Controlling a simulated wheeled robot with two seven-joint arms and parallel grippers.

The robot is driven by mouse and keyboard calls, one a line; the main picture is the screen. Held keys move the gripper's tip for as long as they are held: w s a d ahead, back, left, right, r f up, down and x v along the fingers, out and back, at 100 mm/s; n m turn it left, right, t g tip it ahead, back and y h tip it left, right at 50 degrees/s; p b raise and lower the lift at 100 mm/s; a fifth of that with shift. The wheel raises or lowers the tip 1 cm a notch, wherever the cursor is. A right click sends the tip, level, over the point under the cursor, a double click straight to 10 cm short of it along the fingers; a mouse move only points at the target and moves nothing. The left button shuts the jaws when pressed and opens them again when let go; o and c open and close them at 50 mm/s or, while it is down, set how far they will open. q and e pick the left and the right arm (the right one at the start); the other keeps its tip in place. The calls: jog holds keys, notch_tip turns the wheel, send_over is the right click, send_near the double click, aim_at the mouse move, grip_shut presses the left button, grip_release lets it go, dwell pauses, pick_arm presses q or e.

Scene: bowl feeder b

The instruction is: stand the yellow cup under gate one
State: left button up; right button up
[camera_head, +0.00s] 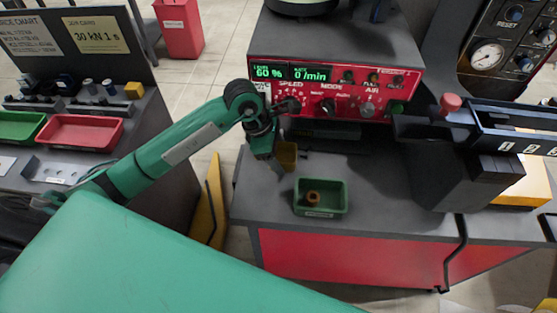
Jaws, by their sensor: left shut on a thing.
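My left gripper (274,156) is above the left end of the grey bench, in front of the red control box. It is shut on the yellow cup (288,155), a small dark-yellow shape that shows at the right of the fingers and is partly hidden by them. I cannot tell whether the cup touches the bench. The gate track (490,137), with white number labels, is far right of the gripper. Its "1" label (505,147) is the leftmost. My right gripper is not in view.
A green bin (335,210) holding a small orange-brown part stands on the bench (400,215) in front of the gripper. The red control box (335,72) rises behind. A side bench at left bears red (80,147) and green trays. Bench space right of the bin is clear.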

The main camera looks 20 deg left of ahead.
pick_arm(q)
jog(key=shift+f, duration=1.7)
jog(key=shift+f, duration=0.15)
jog(key=o, duration=1.1)
